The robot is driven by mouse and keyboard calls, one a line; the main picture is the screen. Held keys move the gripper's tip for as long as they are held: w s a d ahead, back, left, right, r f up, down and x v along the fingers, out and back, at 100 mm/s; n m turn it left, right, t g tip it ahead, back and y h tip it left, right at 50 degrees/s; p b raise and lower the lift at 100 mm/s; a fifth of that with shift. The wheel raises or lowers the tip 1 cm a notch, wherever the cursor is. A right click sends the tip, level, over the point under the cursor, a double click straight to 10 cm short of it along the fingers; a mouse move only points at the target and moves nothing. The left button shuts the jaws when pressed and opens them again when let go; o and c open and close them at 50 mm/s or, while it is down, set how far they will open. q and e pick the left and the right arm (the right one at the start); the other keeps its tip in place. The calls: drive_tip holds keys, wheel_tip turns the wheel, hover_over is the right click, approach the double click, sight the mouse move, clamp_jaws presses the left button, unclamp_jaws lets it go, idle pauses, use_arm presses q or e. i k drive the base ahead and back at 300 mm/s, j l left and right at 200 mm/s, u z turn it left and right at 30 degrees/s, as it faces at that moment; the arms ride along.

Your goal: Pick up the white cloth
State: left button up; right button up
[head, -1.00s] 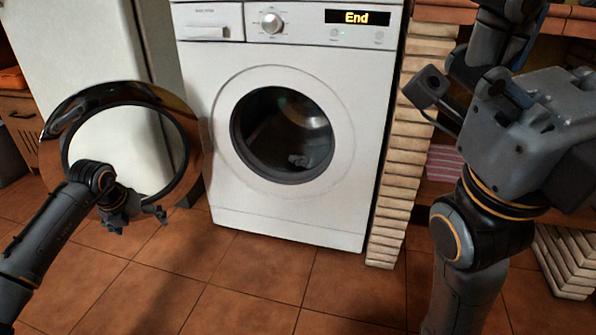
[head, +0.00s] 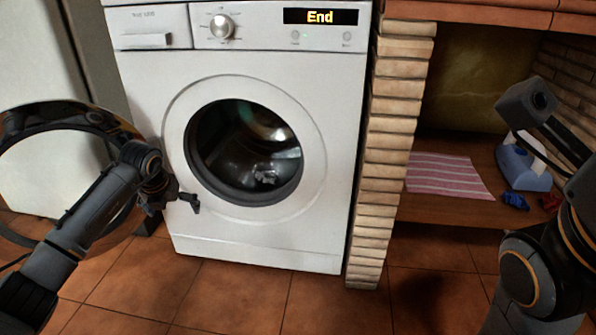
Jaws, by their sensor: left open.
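The white cloth (head: 265,177) shows as a small pale crumpled patch low inside the drum of the white washing machine (head: 270,245). The round door (head: 35,108) stands swung open at the left, partly behind my left arm. My left gripper (head: 173,208) is open and empty, in front of the machine's lower left, left of and a little below the drum opening. It appears apart from the cloth. Part of my right arm shows at the right edge, but its gripper fingers are out of view.
A brick pillar (head: 377,190) stands right of the machine. Beyond it, a low shelf holds a pink striped cloth (head: 447,174), a blue and white item (head: 523,165) and small blue (head: 515,201) and red things. The tiled floor (head: 235,298) in front is clear.

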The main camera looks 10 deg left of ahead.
sight(269, 177)
drive_tip(key=i+j+z, duration=0.2)
drive_tip(key=i+z, duration=0.25)
drive_tip(key=i, duration=0.45)
drive_tip(key=k, duration=0.15)
